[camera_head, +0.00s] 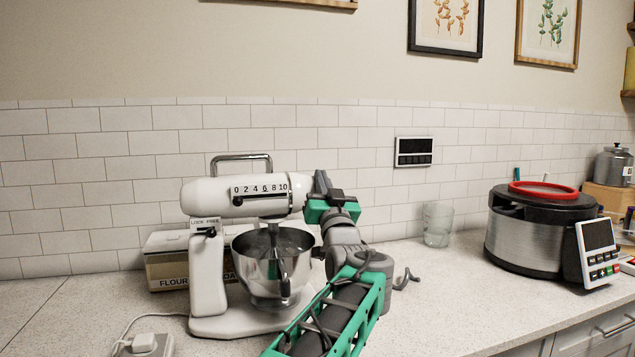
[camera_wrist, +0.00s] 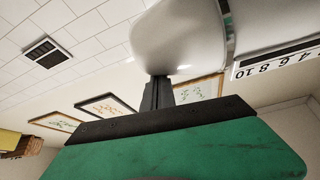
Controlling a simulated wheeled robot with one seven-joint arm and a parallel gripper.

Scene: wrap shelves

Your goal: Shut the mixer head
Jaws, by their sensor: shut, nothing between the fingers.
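The white stand mixer (camera_head: 208,285) stands on the counter. Its head (camera_head: 212,198) lies about level over the steel bowl (camera_head: 272,262), and a beater shaft reaches down into the bowl. My gripper (camera_head: 321,182) is shut and empty at the right end of the head. In the wrist view the closed fingers (camera_wrist: 158,92) are at the white head (camera_wrist: 180,35), touching or very close; I cannot tell which. My arm hides part of the mixer's right side.
A flour box (camera_head: 166,270) stands behind the mixer. A clear glass (camera_head: 437,225) and a pressure cooker (camera_head: 525,238) stand to the right. A white plug (camera_head: 145,345) with a cord lies at front left. The counter between glass and cooker is clear.

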